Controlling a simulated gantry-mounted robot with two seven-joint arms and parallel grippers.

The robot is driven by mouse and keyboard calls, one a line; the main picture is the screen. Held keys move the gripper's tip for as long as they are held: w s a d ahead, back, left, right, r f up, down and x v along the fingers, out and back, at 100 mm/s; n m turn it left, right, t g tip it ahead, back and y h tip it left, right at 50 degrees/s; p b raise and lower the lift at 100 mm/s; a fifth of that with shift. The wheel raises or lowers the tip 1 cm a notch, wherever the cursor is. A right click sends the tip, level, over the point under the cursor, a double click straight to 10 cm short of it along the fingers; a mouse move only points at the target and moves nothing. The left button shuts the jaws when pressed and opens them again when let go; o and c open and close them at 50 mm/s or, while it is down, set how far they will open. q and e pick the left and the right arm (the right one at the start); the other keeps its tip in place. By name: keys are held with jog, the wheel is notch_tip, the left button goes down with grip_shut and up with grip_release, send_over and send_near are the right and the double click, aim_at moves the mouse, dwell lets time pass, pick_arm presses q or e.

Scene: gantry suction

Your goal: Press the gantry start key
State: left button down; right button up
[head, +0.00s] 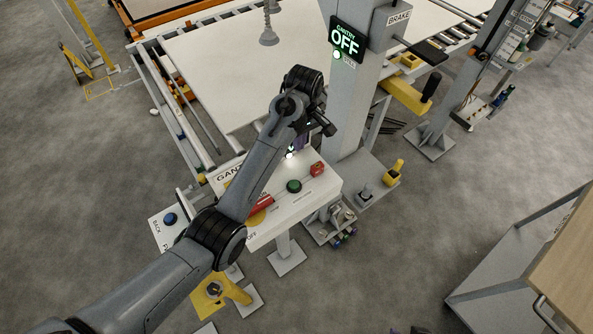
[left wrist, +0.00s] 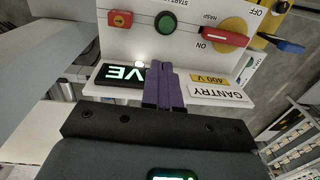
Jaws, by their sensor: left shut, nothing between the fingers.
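The green round start key (head: 293,186) sits on the white gantry control panel (head: 325,187); it also shows in the left wrist view (left wrist: 166,23), with a START label beside it. My left gripper (head: 303,143) is over the panel's far edge, its fingers partly hidden by the arm. In the left wrist view its purple fingers (left wrist: 160,88) are shut together and empty, apart from the green key. They cover part of a lit sign (left wrist: 118,74) that reads "VE". At the head view's bottom edge, a sliver of purple may be my right gripper.
A red key (head: 317,169) is right of the green one; a red-handled switch (head: 262,204) is left of it. A column carries a "GANTRY OFF" display (head: 345,42). A wooden-topped bench (head: 565,262) stands at lower right, with open floor before it.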

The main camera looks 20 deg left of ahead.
pick_arm(q)
jog(key=shift+s+d+f, duration=0.1)
jog(key=shift+s+f, duration=0.2)
jog(key=shift+f, duration=0.25)
jog(key=shift+s+f, duration=0.25)
jog(key=shift+f, duration=0.3)
pick_arm(e)
jog(key=shift+s+d+f, duration=0.2)
jog(key=shift+d+f, duration=0.1)
jog(key=shift+d, duration=0.15)
pick_arm(q)
jog(key=shift+f, duration=0.15)
jog(key=p, duration=0.2)
send_near(294, 183)
notch_tip(294, 183, down, 5)
jog(key=shift+s+f, duration=0.1)
jog(key=shift+f, duration=0.85)
pick_arm(e)
jog(key=shift+a+r, duration=0.1)
jog(key=shift+r, duration=0.8)
jog(key=shift+r, duration=0.1)
